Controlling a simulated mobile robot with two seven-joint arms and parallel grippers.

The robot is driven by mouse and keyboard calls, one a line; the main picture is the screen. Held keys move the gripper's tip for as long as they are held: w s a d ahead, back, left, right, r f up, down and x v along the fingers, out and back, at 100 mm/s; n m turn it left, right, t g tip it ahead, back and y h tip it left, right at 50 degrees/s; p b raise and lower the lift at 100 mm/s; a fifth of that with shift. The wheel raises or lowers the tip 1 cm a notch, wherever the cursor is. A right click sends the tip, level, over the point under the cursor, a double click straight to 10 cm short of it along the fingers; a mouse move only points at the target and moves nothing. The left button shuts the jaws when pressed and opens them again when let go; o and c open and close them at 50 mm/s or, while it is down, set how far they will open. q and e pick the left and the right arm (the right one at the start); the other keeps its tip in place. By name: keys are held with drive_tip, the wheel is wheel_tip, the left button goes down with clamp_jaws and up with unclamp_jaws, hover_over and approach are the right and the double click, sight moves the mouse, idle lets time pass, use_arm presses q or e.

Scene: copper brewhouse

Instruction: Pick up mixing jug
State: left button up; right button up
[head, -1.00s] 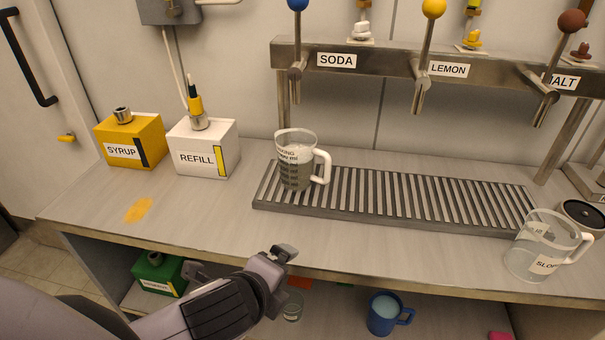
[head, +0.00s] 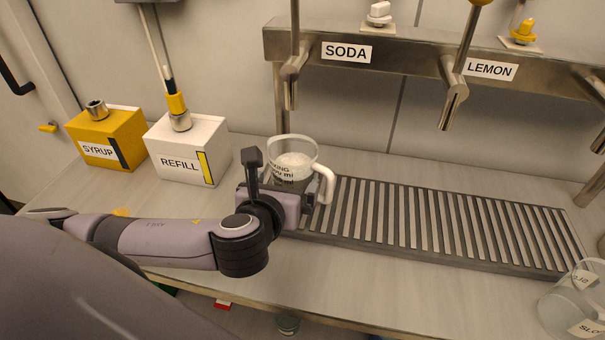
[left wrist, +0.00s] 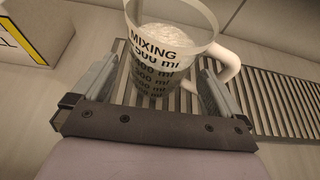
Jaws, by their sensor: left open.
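The mixing jug (head: 291,160) is clear, with black volume marks, a white handle and some foamy or pale contents. It stands upright on the left end of the drip tray (head: 420,222), under the soda tap. My left gripper (head: 292,190) is in front of the jug and hides its lower part in the head view. In the left wrist view, the jug (left wrist: 165,62) stands between the two fingers of the open gripper (left wrist: 155,85), its handle to the right. I cannot tell whether either finger touches it. My right gripper is not in view.
The yellow syrup box (head: 105,140) and white refill box (head: 190,152) stand left of the jug. The soda tap (head: 293,68) and lemon tap (head: 453,95) hang above the tray. A clear slops jug (head: 575,305) stands at the right front. The tray's middle is clear.

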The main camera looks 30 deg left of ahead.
use_arm(q)
drive_tip(key=shift+x, duration=2.9)
drive_tip(key=shift+w+d+r, duration=0.1)
drive_tip(key=shift+r, duration=0.1)
drive_tip(key=c, duration=1.2)
wheel_tip(320, 180, up, 10)
drive_tip(key=shift+p, duration=0.7)
drive_tip(key=shift+c, duration=0.2)
